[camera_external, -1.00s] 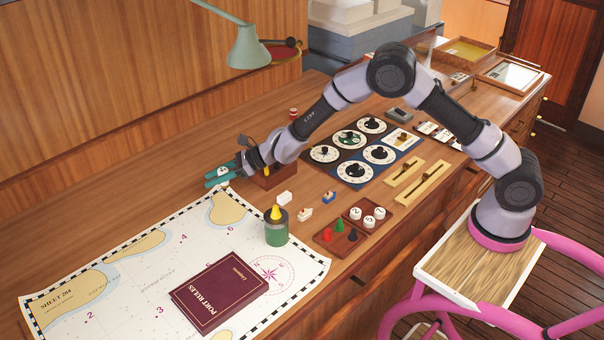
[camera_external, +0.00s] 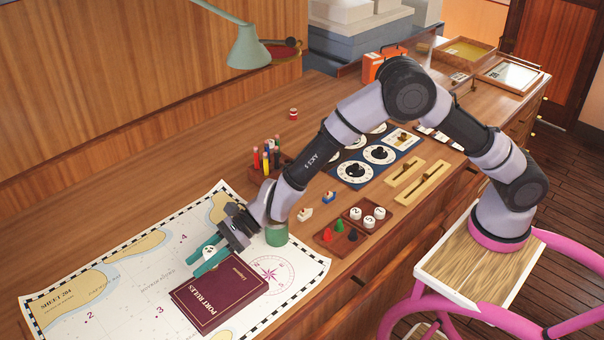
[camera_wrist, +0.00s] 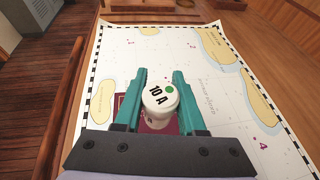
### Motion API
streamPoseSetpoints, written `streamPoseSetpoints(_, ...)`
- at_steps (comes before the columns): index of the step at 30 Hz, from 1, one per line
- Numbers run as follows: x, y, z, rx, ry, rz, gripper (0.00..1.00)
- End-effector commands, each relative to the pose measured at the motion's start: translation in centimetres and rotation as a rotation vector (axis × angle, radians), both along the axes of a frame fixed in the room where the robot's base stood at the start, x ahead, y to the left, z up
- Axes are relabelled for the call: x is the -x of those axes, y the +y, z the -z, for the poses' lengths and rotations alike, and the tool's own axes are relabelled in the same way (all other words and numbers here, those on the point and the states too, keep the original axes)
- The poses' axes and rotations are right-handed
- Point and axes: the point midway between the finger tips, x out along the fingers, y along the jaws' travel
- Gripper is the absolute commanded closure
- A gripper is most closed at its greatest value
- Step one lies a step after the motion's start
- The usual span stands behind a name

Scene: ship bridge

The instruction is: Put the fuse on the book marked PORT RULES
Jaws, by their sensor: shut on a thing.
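The fuse (camera_wrist: 160,100) is a white cylinder with "10 A" and a green dot on its end. My gripper (camera_external: 206,260) is shut on it; its teal fingers lie on both sides of the fuse in the wrist view (camera_wrist: 159,98). In the external view the fuse (camera_external: 209,253) shows as a small white piece between the fingers. The maroon book marked PORT RULES (camera_external: 220,292) lies flat on the chart. The gripper is above the chart near the book's upper left edge. In the wrist view the book (camera_wrist: 170,126) is mostly hidden behind the fuse and fingers.
The chart (camera_external: 130,290) covers the desk around the book. A green container (camera_external: 277,236) stands at the book's upper right, partly behind my wrist.

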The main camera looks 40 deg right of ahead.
Motion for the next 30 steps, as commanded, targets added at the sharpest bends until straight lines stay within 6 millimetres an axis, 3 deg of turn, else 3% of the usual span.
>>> streamPoseSetpoints(4,0.0,0.0,3.1,0.004,0.002,0.000,1.00)
streamPoseSetpoints(11,0.0,0.0,5.1,0.001,0.001,0.001,1.00)
streamPoseSetpoints(18,-0.1,-0.1,8.2,0.002,0.001,0.003,1.00)
streamPoseSetpoints(29,-0.1,0.0,8.6,0.000,0.000,0.002,1.00)
streamPoseSetpoints(30,-0.1,-0.1,8.6,0.000,0.000,0.002,0.53)
